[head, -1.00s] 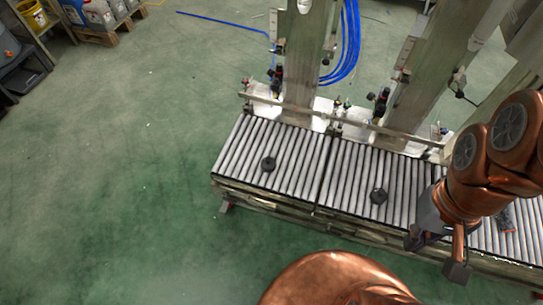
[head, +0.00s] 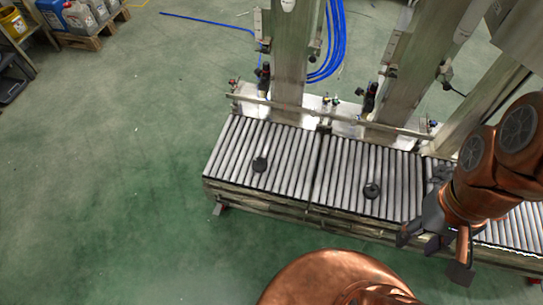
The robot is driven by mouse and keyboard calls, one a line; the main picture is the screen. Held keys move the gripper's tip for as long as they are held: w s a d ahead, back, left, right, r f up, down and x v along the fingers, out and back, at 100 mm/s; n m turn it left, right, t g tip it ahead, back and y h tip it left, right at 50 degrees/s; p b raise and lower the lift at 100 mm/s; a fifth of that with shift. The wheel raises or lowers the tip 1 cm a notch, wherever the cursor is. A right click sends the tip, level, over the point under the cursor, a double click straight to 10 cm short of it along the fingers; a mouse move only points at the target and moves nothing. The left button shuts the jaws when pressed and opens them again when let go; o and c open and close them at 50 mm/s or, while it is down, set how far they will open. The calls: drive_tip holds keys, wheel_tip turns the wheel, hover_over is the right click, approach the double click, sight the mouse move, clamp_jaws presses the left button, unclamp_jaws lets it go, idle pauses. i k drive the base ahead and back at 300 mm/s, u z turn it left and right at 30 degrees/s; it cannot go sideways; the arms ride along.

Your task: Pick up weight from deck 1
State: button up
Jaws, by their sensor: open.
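Two small dark weights lie on the roller decks in the head view. One weight (head: 260,164) is on the left deck (head: 225,155), and the other weight (head: 372,190) is on the middle deck (head: 335,180). No deck number is readable. My gripper (head: 434,254) is open, with its grey fingers pointing down near the front edge of the decks, right of and nearer than the middle weight. It is apart from both weights. My copper arm hides part of the right deck.
Metal uprights (head: 290,65) and a rail (head: 330,122) stand behind the decks. Blue hoses (head: 333,45) hang at the back. Green floor to the left is clear. Jugs on a pallet (head: 85,40) stand at the far left.

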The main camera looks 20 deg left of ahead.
sight(260, 165)
drive_tip(key=z, duration=2.95)
drive_tip(key=k, duration=2.95)
drive_tip(key=u, duration=2.4)
drive_tip(key=i, duration=0.55)
drive_tip(key=u, duration=0.05)
